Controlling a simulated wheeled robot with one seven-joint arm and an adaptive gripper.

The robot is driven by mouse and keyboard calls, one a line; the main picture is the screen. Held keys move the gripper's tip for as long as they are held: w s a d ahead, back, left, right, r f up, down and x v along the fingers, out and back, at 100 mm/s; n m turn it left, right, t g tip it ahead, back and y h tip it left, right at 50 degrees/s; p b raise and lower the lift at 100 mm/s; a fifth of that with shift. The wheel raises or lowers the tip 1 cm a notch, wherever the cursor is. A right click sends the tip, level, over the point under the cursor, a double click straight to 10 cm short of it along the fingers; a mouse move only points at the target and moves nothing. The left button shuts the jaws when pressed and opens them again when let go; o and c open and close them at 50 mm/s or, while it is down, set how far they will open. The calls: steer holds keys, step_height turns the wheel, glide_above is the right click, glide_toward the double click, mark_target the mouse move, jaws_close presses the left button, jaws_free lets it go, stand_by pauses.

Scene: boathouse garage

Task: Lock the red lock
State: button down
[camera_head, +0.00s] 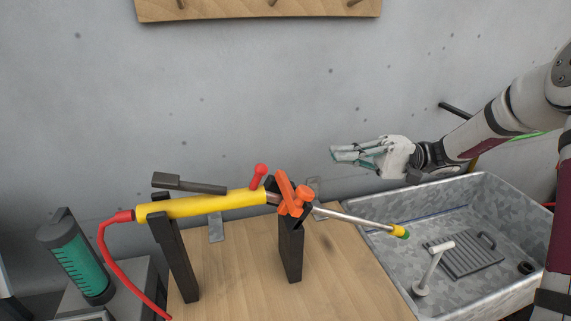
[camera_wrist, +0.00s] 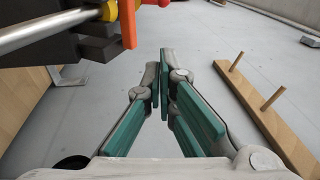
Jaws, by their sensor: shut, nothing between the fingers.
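A yellow cylinder (camera_head: 205,206) lies across two black stands on the wooden bench. A small red knob-ended lever (camera_head: 259,176) sticks up near its right end. An orange-red clamp-like part (camera_head: 293,194) sits on the right stand, and a metal rod (camera_head: 355,219) runs out to the right. I cannot tell which red part is the lock. My gripper (camera_head: 336,154) is shut and empty, up and right of the clamp, pointing left. In the wrist view the gripper (camera_wrist: 163,88) points past the orange-red part (camera_wrist: 128,22), which is at upper left, apart from it.
A grey metal sink (camera_head: 490,187) with a faucet stands right of the bench (camera_head: 345,285). A green-and-black canister (camera_head: 82,262) and red hose (camera_head: 112,262) are at left. A wooden peg rail (camera_head: 225,10) hangs on the wall. Space around my gripper looks free.

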mark_target(283, 180)
steer(key=p+x, duration=0.1)
steer(key=x, duration=0.9)
steer(key=shift+s+a+r+p, duration=0.1)
steer(key=shift+s+a+p, duration=0.2)
steer(key=shift+s, duration=0.2)
steer(key=shift+s+a+p, duration=0.15)
steer(key=shift+s+a, duration=0.25)
steer(key=shift+s, duration=0.15)
steer(key=shift+s+a, duration=0.45)
steer(key=shift+s, duration=0.15)
